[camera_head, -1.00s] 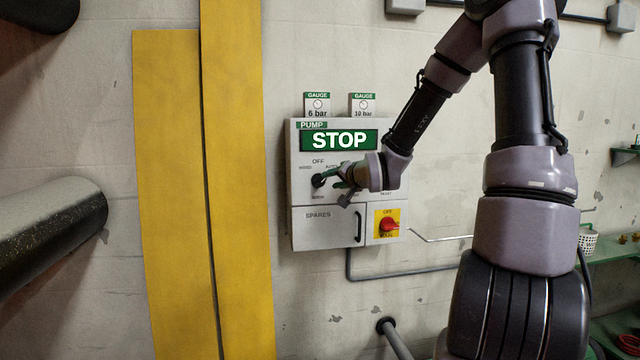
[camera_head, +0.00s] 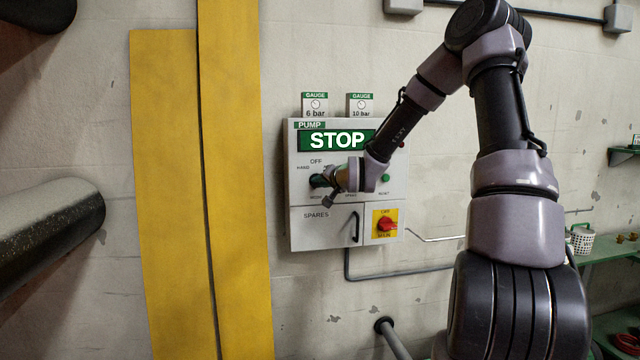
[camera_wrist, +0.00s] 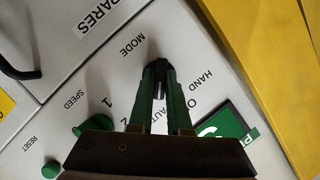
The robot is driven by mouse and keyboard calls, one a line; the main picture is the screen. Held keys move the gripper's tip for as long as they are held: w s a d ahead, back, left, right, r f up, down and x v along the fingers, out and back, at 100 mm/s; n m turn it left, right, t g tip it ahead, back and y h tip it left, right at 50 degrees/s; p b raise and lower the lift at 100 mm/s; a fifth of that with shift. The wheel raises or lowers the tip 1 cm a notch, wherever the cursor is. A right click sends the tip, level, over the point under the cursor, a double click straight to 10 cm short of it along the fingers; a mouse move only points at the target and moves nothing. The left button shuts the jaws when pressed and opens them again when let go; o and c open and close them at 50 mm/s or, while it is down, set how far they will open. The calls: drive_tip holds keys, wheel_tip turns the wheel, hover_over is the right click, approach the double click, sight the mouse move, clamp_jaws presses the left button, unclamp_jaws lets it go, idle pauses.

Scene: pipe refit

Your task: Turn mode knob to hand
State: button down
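The pump panel (camera_head: 297,226) is a light grey wall box with a green STOP display (camera_head: 337,140). The black mode knob (camera_wrist: 160,66) lies beside the MODE and HAND labels in the wrist view. It also shows at the panel's left in the head view (camera_head: 316,181). My gripper (camera_wrist: 161,73) has green fingers, with their tips close together on either side of the knob; they appear shut on it. The fingers and wrist cover much of the knob, so its pointing direction cannot be told.
A red main switch (camera_head: 387,224) on a yellow plate sits at the lower right of the panel, beside the SPARES drawer handle (camera_head: 355,227). A green reset button (camera_head: 385,178) is right of my wrist. Yellow boards (camera_head: 236,200) stand left of the panel.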

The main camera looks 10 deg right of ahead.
idle(0.3)
drive_tip(key=n+h, duration=0.1)
drive_tip(key=n, duration=0.1)
drive_tip(key=n+h, duration=0.1)
drive_tip(key=n, duration=0.1)
drive_tip(key=n+h, duration=0.1)
drive_tip(key=n, duration=0.1)
drive_tip(key=shift+a+r+g+h, duration=0.1)
drive_tip(key=shift+a+g+h, duration=0.2)
drive_tip(key=shift+h, duration=0.1)
drive_tip(key=shift+d, duration=0.1)
idle(0.3)
drive_tip(key=c, duration=0.9)
unclamp_jaws()
drive_tip(key=shift+o, duration=0.2)
